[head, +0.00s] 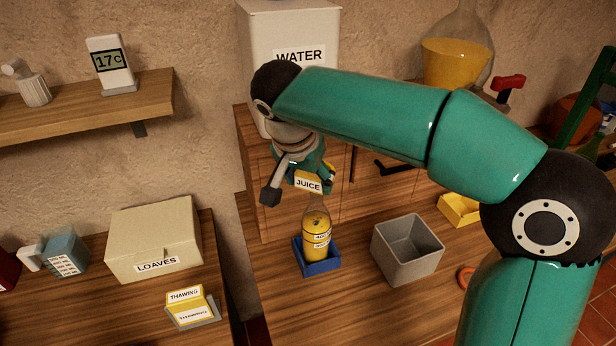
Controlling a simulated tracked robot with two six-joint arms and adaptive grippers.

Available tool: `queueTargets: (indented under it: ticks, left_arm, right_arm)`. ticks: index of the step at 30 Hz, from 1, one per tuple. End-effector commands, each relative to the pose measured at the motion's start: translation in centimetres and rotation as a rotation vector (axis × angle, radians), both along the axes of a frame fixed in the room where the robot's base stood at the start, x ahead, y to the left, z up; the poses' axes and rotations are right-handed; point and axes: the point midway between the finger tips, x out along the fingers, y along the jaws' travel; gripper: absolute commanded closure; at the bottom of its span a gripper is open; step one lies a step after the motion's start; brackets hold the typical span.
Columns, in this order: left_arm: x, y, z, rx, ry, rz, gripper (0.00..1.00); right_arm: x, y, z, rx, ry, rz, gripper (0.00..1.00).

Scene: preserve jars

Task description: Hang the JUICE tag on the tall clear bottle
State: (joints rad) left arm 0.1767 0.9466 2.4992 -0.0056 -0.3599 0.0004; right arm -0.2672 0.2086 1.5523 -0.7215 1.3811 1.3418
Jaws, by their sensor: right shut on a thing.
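The JUICE tag (308,184) is a small yellow tag with a white label, held by my right gripper (300,186). The gripper is shut on it, just above the tall clear bottle (316,233). The bottle stands upright in a small blue tray (319,267) on the wooden counter. It holds yellow-orange contents and has a clear narrow neck. The tag's lower edge is close to the neck; I cannot tell whether they touch. Part of the gripper is hidden behind its own wrist. My left gripper is not in view.
A grey open bin (407,250) stands right of the bottle, with a yellow container (459,210) behind it. A white WATER container (290,30) and a big flask (456,62) stand behind. A LOAVES box (155,240) and a THAWING card holder (192,308) are at left.

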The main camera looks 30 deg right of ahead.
Motion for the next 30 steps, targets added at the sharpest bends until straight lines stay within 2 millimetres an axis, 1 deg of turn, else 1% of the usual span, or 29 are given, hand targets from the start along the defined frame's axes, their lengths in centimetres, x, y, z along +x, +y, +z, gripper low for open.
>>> queueTargets:
  ticks: [3, 8, 21, 25, 30]
  left_arm:
    - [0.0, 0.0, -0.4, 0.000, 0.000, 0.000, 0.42]
    - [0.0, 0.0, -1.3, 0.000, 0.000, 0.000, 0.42]
    - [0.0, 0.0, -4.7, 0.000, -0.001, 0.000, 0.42]
    - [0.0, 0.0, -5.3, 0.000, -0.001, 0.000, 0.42]
    - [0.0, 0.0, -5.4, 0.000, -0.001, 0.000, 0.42]
  right_arm:
    - [-0.2, 0.2, -0.1, 0.000, -0.002, 0.001, 0.63]
    - [-0.1, 0.2, -1.2, 0.000, -0.001, 0.000, 0.63]
    - [-0.1, 0.2, -5.0, 0.000, -0.002, 0.002, 0.63]
    - [-0.1, 0.2, -5.6, 0.000, -0.002, 0.002, 0.63]
    - [-0.1, 0.3, -5.9, 0.000, -0.002, 0.002, 0.63]
